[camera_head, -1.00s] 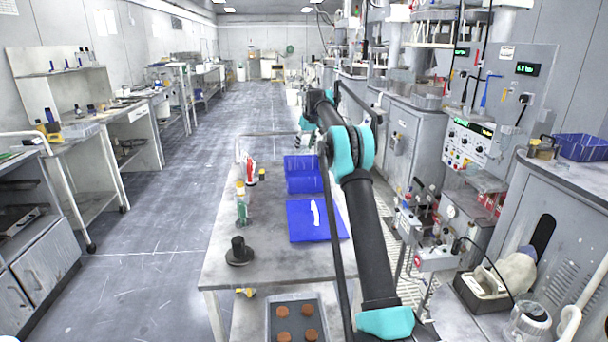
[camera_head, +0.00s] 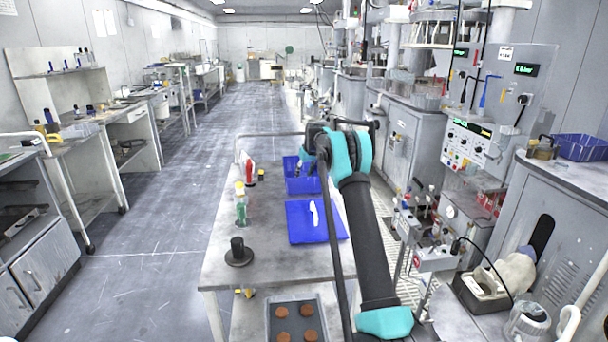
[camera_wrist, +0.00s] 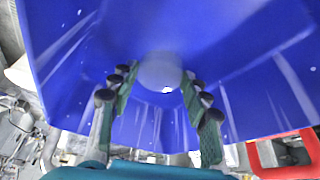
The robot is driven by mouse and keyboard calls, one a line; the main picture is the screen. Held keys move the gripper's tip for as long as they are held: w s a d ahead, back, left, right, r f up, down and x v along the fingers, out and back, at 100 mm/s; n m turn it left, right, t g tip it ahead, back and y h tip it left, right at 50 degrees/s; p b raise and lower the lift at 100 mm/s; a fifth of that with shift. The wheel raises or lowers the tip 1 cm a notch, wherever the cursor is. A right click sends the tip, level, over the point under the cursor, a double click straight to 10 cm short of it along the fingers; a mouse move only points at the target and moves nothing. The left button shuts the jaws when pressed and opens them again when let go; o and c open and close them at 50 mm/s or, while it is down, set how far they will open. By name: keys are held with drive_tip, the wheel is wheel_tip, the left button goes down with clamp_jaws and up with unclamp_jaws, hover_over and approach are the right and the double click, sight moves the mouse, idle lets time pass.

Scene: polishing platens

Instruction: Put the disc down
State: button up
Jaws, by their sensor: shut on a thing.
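In the wrist view my gripper (camera_wrist: 160,80) is shut on a pale grey round disc (camera_wrist: 160,68), held between the two green fingers with dark pads. The blue surfaces of a bin (camera_wrist: 255,95) fill most of the view beyond it. In the head view the gripper end (camera_head: 305,162) is over the rear part of the blue bin (camera_head: 303,186) on the grey table. The disc itself is hidden in the head view. Whether it touches the bin I cannot tell.
A blue mat with a white strip (camera_head: 317,222) lies in front of the bin. A green-and-yellow bottle (camera_head: 240,208), a red bottle (camera_head: 250,174) and a black round-based knob (camera_head: 238,252) stand to the left. A tray (camera_head: 270,318) with several brown discs is at the front.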

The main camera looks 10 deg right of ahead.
drive_tip(key=shift+f, duration=0.1)
drive_tip(key=o, duration=1.2)
drive_tip(key=shift+o, duration=0.2)
drive_tip(key=v, duration=1.2)
